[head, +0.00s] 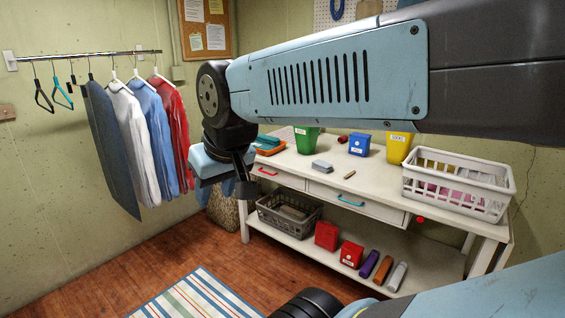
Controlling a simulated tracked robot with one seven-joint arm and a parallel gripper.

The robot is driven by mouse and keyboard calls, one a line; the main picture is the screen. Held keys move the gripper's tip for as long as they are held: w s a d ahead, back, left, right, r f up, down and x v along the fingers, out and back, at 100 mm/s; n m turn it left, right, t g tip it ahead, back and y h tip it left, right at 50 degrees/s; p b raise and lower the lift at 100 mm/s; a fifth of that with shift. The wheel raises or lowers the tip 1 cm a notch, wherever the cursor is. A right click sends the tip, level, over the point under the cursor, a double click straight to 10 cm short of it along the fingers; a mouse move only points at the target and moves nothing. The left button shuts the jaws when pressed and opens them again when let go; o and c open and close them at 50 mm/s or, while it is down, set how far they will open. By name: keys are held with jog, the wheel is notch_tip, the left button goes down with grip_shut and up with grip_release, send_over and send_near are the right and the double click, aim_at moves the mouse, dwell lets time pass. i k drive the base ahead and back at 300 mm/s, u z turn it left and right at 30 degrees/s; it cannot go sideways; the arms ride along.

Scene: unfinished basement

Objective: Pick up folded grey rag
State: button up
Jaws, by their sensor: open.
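A small grey block-shaped item (322,166), which looks like the folded grey rag, lies on the white worktable top (385,190), between the green bin and the tan stub. It is too small to make out cloth folds. My gripper (238,188) hangs from my arm to the left of the table's left end in the picture, fingers down. It is open, with nothing seen between the fingers. It is apart from the grey item, which lies to its right. My arm crosses the upper part of the view and hides some of the table's back.
On the table stand a green bin (306,141), a blue box (360,145), a yellow bin (398,149) and a white basket (455,200). A grey crate (290,222) and red boxes (327,235) sit on the lower shelf. Clothes (147,130) hang left.

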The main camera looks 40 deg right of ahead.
aim_at(319, 164)
jog(key=z, duration=0.2)
jog(key=i, duration=1.1)
jog(key=z, duration=1.1)
jog(key=i, duration=0.85)
jog(key=z, duration=0.65)
jog(key=k, duration=0.85)
jog(key=z, duration=0.15)
jog(key=i, duration=0.95)
jog(key=u, duration=0.1)
